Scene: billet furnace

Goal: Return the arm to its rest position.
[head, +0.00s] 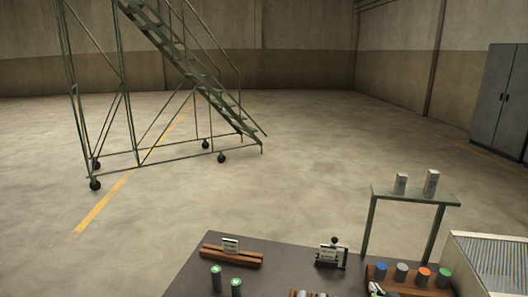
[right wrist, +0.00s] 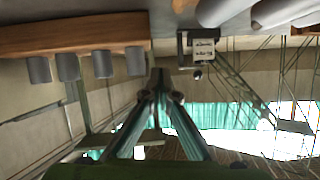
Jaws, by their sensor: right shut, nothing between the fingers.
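My right gripper (head: 376,289) shows only in part at the bottom edge of the head view, in front of the wooden rack (head: 412,290) with several coloured-top cylinders. In the right wrist view, which looks upside down, the fingers (right wrist: 158,82) come together with nothing held between them. The rack with its grey cylinders (right wrist: 68,66) is at the upper left there, apart from the fingers. My left gripper is in neither view.
The dark table (head: 260,273) carries a wooden block with a small card (head: 231,245), a small stand with a sign (head: 331,254) and two green-topped cylinders (head: 216,278). A green raised shelf (head: 415,194) holds two grey blocks. A ribbed conveyor-like unit (head: 495,262) is at right.

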